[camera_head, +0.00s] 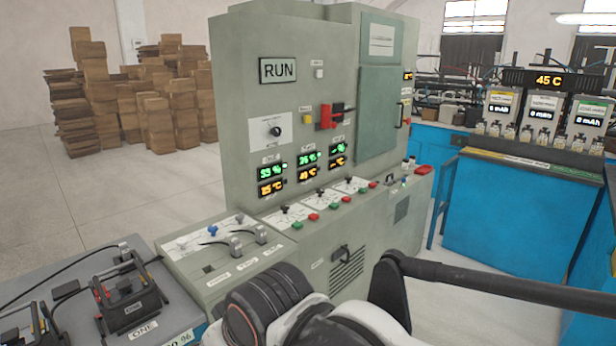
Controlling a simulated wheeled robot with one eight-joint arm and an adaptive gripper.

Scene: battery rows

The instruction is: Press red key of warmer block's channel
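A grey-green control cabinet (300,110) stands in the middle, with three pairs of small displays. The left temperature display (271,187) seems to read 35 C or 25 C. The middle one (308,174) seems to read about 40 C, the higher number. The right one (338,162) shows dashes. On the sloped ledge below are a left red key (313,217), a middle red key (347,199) and a right red key (372,184), each beside a green key. My arm crosses the bottom, below the ledge and apart from the keys in the picture. My gripper is not visible.
Black battery blocks sit on a grey bench (80,255) at lower left, one labelled ONE. A side console (215,250) with clamps and cables joins the cabinet. A blue bench (510,205) with a 45 C display stands right. Stacked boxes (160,95) are behind; floor between is clear.

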